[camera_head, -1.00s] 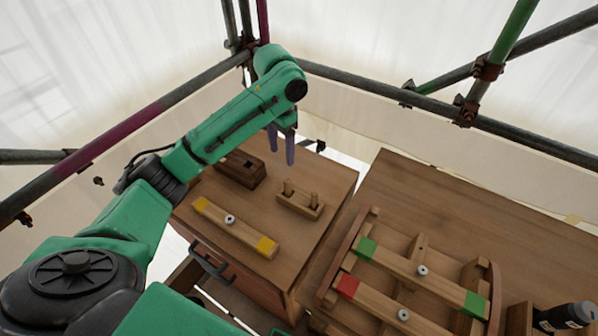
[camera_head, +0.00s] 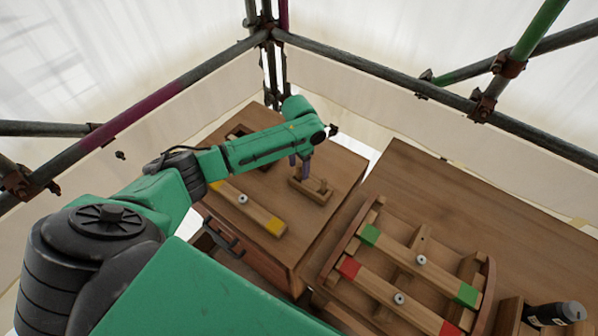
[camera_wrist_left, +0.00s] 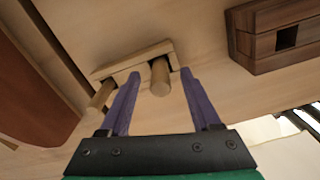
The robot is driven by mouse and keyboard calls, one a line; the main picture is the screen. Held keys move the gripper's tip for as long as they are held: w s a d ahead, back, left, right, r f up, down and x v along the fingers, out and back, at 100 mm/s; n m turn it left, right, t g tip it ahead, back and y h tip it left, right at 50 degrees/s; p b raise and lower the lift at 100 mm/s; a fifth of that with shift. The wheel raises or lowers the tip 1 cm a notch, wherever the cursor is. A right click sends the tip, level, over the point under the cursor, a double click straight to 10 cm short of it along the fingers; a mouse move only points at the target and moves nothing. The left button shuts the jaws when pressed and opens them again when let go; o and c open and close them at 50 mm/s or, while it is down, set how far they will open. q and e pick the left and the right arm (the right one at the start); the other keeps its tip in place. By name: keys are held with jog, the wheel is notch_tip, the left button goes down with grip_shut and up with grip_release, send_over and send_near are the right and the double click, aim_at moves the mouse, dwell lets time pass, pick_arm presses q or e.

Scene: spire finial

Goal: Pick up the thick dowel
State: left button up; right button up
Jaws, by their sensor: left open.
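A small wooden rack (camera_head: 312,195) stands on the left cabinet top and also shows in the wrist view (camera_wrist_left: 128,62). It holds two upright dowels. In the wrist view, the thicker-looking dowel (camera_wrist_left: 160,78) stands between the purple fingertips of my left gripper (camera_wrist_left: 161,74). The other dowel (camera_wrist_left: 101,96) is left of the fingers and also shows in the head view (camera_head: 323,186). My left gripper (camera_head: 299,166) is open, pointing down at the rack, with the fingers on either side of the thick dowel. Contact cannot be told. My right gripper is not in view.
A dark wooden block with a square hole (camera_wrist_left: 280,37) sits beside the rack. A yellow-ended bar (camera_head: 250,208) lies on the cabinet (camera_head: 262,253). On the right table (camera_head: 450,190) is a frame with green-ended (camera_head: 420,262) and red-ended (camera_head: 395,297) bars, and a dark bottle (camera_head: 555,313).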

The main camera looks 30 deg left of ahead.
pick_arm(q)
grip_shut()
